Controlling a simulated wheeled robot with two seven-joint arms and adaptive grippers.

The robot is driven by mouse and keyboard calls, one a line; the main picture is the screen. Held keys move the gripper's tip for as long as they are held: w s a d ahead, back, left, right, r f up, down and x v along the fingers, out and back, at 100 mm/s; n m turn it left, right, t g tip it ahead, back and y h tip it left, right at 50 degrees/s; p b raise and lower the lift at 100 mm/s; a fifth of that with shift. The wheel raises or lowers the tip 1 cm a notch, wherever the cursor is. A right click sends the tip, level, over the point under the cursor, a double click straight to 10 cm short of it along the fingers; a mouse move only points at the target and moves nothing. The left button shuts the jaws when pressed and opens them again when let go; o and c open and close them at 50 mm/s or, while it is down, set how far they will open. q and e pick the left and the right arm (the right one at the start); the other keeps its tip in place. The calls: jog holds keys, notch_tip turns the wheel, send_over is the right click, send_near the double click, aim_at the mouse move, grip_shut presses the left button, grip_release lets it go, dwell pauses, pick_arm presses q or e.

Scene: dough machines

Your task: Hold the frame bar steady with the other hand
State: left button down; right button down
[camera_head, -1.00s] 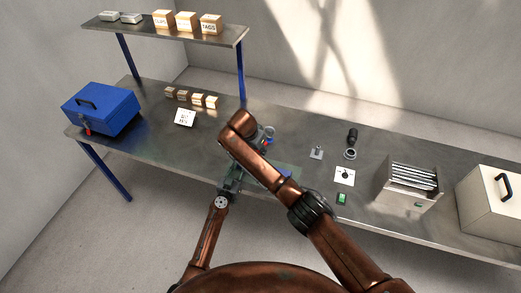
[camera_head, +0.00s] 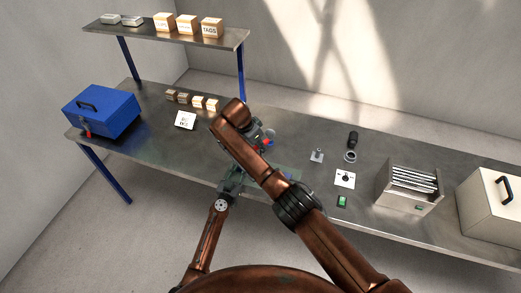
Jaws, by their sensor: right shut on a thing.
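My right arm crosses the middle of the head view, and its gripper (camera_head: 260,133) is low over the table, partly hidden by my own wrist. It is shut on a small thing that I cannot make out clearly. A small red and blue part (camera_head: 268,143) shows right beside its fingers. I cannot pick out the frame bar clearly.
On the table (camera_head: 150,140) stand a blue box (camera_head: 100,111), several small blocks (camera_head: 197,103) and a white card (camera_head: 185,120). To the right are a dial plate (camera_head: 345,179), a green switch (camera_head: 342,202), a slotted metal machine (camera_head: 408,187) and a white case (camera_head: 490,205).

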jog(key=shift+r, duration=0.85)
pick_arm(q)
jog(key=c, duration=1.6)
grip_release()
jog(key=v, duration=1.2)
jog(key=shift+s, duration=0.1)
